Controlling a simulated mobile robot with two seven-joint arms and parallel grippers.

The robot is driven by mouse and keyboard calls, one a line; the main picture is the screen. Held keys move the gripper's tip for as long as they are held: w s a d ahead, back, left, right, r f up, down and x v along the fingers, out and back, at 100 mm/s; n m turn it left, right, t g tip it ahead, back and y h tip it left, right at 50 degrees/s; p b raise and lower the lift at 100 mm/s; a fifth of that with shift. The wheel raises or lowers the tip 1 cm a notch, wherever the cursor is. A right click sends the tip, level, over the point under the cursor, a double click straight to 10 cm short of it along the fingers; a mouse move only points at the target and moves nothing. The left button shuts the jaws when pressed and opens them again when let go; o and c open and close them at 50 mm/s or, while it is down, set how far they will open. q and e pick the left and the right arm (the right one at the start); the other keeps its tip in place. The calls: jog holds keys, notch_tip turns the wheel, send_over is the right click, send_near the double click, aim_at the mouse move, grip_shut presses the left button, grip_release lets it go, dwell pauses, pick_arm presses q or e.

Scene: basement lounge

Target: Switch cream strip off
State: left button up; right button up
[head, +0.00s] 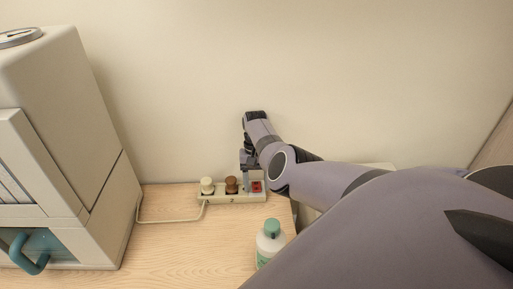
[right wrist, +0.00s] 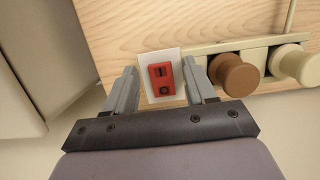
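The cream power strip (head: 218,197) lies on the wooden surface against the wall. A cream plug (head: 207,186) and a brown plug (head: 231,185) stand in it, and a red rocker switch (head: 256,187) is at its right end. In the right wrist view the red switch (right wrist: 161,79) with its bar and circle marks sits on a pale plate, with the brown plug (right wrist: 234,75) beside it. My right gripper (head: 249,180) is over the switch end, its fingers apart on either side of the switch and nothing held between them. My left gripper is not in view.
A large cream machine (head: 60,120) with a teal handle (head: 30,252) stands at the left. A white bottle with a green cap (head: 270,240) stands in front of the strip, near the right edge of the wooden surface (head: 185,245). A cream cord (head: 165,220) runs left from the strip.

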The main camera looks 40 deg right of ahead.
jog(key=shift+r+p, duration=0.45)
jog(key=shift+r, duration=0.15)
notch_tip(320, 180, up, 6)
jog(key=p, duration=0.4)
jog(key=shift+f, duration=0.25)
pick_arm(q)
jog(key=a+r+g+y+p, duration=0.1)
jog(key=p, duration=0.2)
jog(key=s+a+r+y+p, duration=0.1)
jog(key=p, duration=0.2)
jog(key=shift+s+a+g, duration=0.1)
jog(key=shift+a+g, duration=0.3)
pick_arm(e)
notch_tip(320, 180, up, 13)
send_over(257, 188)
jog(key=shift+w+r, duration=0.15)
jog(key=shift+r, duration=0.05)
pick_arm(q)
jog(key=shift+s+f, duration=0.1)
